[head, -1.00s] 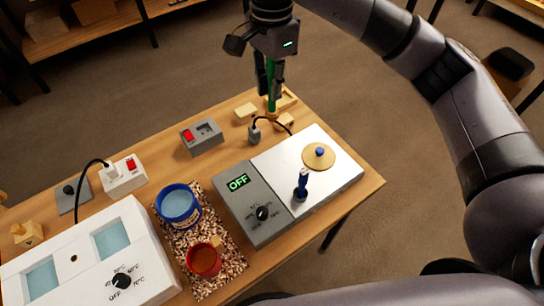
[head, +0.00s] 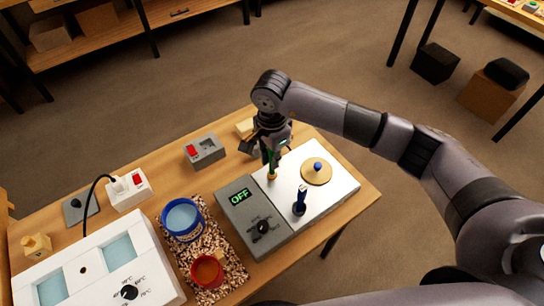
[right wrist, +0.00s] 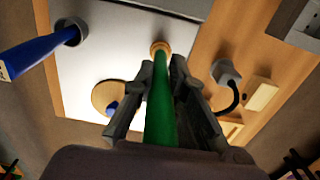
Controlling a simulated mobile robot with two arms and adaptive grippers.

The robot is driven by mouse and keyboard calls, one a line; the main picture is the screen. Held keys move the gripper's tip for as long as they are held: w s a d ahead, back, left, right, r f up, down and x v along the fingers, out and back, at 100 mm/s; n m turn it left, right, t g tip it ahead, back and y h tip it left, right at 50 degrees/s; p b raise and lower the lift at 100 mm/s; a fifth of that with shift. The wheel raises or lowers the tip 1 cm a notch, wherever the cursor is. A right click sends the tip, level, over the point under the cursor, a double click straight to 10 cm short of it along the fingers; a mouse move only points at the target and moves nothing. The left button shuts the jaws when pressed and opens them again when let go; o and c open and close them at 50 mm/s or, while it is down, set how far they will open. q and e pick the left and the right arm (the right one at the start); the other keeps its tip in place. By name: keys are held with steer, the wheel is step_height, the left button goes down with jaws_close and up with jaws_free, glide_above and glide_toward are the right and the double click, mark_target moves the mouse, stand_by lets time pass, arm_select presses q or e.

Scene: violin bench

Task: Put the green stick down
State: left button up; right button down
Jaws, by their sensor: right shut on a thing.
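My right gripper (head: 270,152) is shut on the green stick and points down at the back of the white plate. The green stick (right wrist: 158,115) has a round tan tip (head: 272,175) at its lower end and stands about upright between the fingers. The tip shows over the white plate (head: 340,190), near its border with the grey control box (head: 240,195); I cannot tell whether it touches. In the right wrist view the right gripper (right wrist: 165,98) has a finger on each side of the stick. My left gripper is not in view.
On the plate are a wooden disc with a blue knob (head: 316,176) and a blue-handled tool (head: 300,203) standing in a dark holder. A blue pot (head: 183,222) and red pot (head: 207,271) stand on a speckled mat. A grey switch box (head: 206,150) is at the back.

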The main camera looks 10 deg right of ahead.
steer(key=shift+f, duration=0.4)
steer(key=shift+f, duration=0.1)
steer(key=shift+f, duration=0.15)
steer(key=c, duration=1.6)
jaws_free()
